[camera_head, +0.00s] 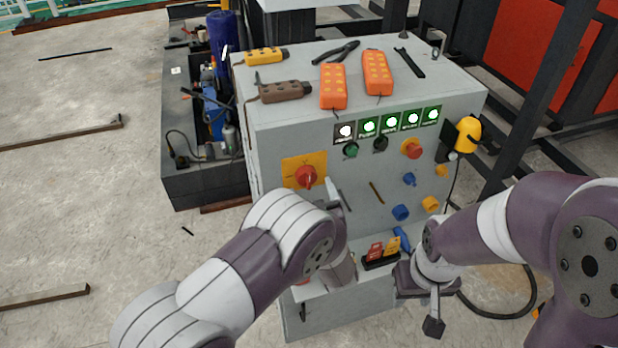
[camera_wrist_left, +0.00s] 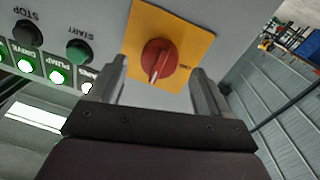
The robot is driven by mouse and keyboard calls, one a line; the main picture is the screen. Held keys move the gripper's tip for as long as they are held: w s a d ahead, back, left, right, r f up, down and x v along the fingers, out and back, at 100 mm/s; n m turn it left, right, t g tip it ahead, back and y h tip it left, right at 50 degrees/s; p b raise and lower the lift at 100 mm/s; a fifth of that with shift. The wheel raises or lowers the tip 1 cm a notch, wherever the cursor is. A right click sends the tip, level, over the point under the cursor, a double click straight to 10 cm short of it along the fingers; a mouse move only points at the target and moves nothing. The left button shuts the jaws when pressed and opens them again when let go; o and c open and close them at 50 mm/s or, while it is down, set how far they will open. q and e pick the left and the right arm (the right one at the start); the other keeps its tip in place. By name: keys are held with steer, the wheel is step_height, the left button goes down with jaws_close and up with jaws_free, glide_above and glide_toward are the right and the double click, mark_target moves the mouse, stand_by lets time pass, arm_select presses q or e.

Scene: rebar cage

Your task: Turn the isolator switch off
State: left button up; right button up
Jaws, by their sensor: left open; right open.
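The isolator switch (camera_head: 306,177) is a red rotary knob on a yellow plate (camera_head: 291,166), on the upper left of the grey cabinet's front. In the left wrist view the red knob (camera_wrist_left: 158,61) sits on its yellow plate (camera_wrist_left: 195,38), between and just beyond my fingertips. My left gripper (camera_wrist_left: 158,82) is open, with one finger on each side of the knob's line and nothing between them; contact is not visible. In the head view my left arm partly hides that gripper (camera_head: 328,186). My right gripper (camera_head: 434,312) is open and empty, low at the cabinet's right front.
The grey cabinet (camera_head: 270,220) carries lit green indicators (camera_head: 391,122), a red knob on yellow (camera_head: 412,148), and blue and yellow sockets. Orange pendants (camera_head: 333,86) and tools lie on top. A shelf below holds red and yellow tags (camera_head: 376,251). A dark crate (camera_head: 190,172) stands left.

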mark_target(307, 178)
arm_select(q)
steer(key=x, duration=0.2)
steer(key=shift+w+a+r, duration=0.1)
steer(key=shift+w+a, duration=0.05)
steer(key=shift+w, duration=0.35)
steer(key=shift+c, duration=0.3)
